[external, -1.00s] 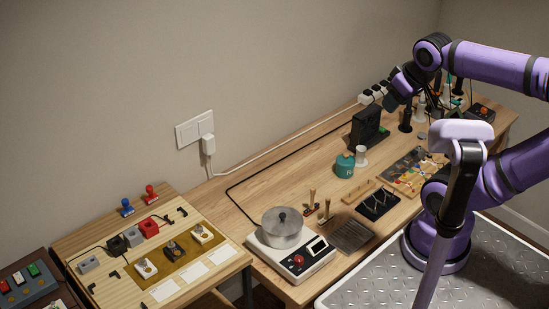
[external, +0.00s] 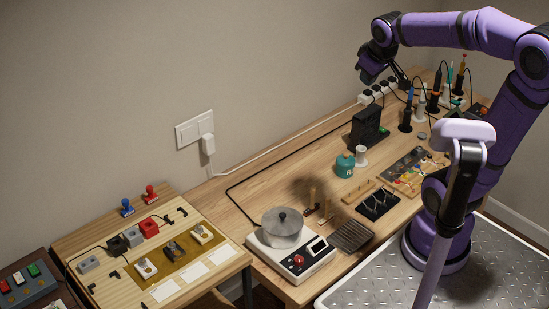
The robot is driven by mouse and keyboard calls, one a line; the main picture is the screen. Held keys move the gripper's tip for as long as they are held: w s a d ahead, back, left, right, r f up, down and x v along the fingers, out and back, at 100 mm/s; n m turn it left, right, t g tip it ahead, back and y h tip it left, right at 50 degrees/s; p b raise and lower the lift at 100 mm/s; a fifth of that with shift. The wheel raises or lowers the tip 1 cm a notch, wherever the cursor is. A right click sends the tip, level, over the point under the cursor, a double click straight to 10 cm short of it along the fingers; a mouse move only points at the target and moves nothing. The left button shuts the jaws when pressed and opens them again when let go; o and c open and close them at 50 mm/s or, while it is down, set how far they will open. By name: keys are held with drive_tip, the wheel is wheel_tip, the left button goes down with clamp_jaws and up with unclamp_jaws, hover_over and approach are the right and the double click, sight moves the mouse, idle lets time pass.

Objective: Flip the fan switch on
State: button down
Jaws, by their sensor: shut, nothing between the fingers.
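A black boxy device (external: 367,128), which looks like the fan, stands upright on the long wooden bench near the wall. A small green part shows at its lower right. I cannot make out its switch at this size. My gripper (external: 365,79) hangs from the raised arm above and behind the device, in front of the wall in the picture. It is shut and empty, apart from the device. The fingertips are small and dark.
A white power strip (external: 378,93) with black plugs lies close below my gripper. Soldering irons (external: 436,92) stand upright to the right. A teal canister (external: 345,164) and a white spool (external: 361,156) stand in front of the device. The bench left of the device is mostly clear.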

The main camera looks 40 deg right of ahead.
drive_tip(key=w+d+f+n, duration=0.1)
drive_tip(key=w+d+f, duration=0.7)
drive_tip(key=w+d, duration=0.15)
drive_tip(key=w+d+f, duration=0.7)
drive_tip(key=w+d, duration=0.2)
drive_tip(key=d, duration=0.2)
drive_tip(key=s+d+f+m+t, duration=0.1)
drive_tip(key=d+f, duration=1)
drive_tip(key=d, duration=0.2)
drive_tip(key=d+f+t+y, duration=0.1)
drive_tip(key=d+f, duration=1)
drive_tip(key=d, duration=0.2)
drive_tip(key=shift+s+d+m+t, duration=0.4)
drive_tip(key=shift+f, duration=0.1)
